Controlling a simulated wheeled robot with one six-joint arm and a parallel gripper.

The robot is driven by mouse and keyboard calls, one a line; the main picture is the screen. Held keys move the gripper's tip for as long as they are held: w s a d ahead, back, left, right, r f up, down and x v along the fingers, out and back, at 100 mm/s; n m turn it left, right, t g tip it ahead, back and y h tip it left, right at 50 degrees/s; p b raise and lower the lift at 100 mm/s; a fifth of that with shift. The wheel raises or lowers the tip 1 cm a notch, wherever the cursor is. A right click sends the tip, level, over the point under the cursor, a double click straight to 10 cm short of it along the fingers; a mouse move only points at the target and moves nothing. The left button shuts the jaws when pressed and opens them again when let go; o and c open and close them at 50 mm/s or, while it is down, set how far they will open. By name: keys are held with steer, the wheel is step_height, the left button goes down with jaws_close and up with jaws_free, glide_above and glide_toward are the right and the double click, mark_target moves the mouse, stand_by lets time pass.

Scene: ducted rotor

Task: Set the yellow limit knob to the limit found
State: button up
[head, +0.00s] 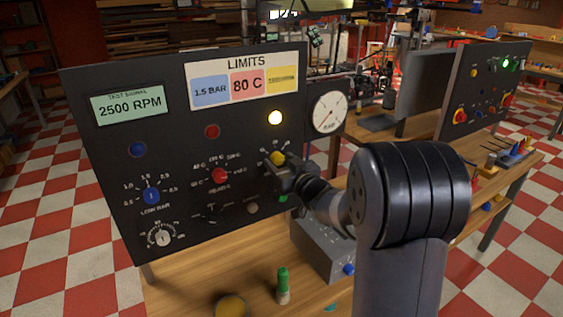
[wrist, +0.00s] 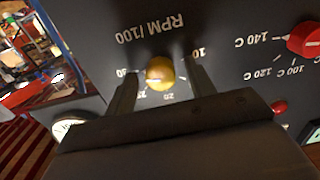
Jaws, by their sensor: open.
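The yellow limit knob (head: 278,157) sits on the black panel (head: 100,120), right of the red knob. In the wrist view the yellow knob (wrist: 160,72) shows upside down beside the RPM/100 print, its scale partly hidden by my fingers. I cannot read its setting for sure. My gripper (head: 284,172) is at the knob; in the wrist view its open fingers (wrist: 163,80) stand either side of it, with no clear contact. The display (head: 129,104) reads 2500 RPM. The yellow lamp (head: 275,118) is lit. The yellow field (head: 282,80) on the LIMITS card is too small to read.
The red knob (head: 219,175) and blue knob (head: 151,195) are left of my gripper. A round gauge (head: 329,112) is at right. Below, a grey box (head: 325,245) and a green-topped object (head: 283,285) stand on the wooden bench.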

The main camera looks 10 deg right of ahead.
steer(key=c, duration=1)
steer(key=shift+o, duration=0.2)
steer(key=shift+f+n+b, duration=0.1)
steer(key=shift+n+b, duration=0.3)
steer(key=shift+b, duration=0.15)
steer(key=n+b, duration=0.2)
steer(key=b, duration=0.1)
steer(key=shift+f+n, duration=0.1)
steer(key=shift+n, duration=0.3)
steer(key=n+b, duration=0.3)
steer(key=shift+r+n+b, duration=0.2)
steer(key=shift+n+b, duration=0.8)
steer(key=shift+n, duration=0.6)
